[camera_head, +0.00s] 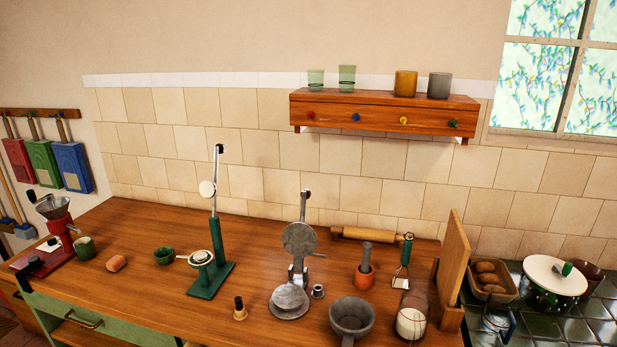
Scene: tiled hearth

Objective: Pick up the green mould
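A small round dark-green cup (164,256) sits on the wooden worktop, left of the green-based press. It looks like an open mould. A second green vessel (86,247), duller and taller, stands farther left beside the red grinder. I cannot tell for sure which of the two is the green mould. Neither of my grippers shows in the head view.
The green-based lever press (211,260) stands right of the dark-green cup. A red grinder (59,229) is at far left. The worktop (150,300) in front of the dark-green cup is clear.

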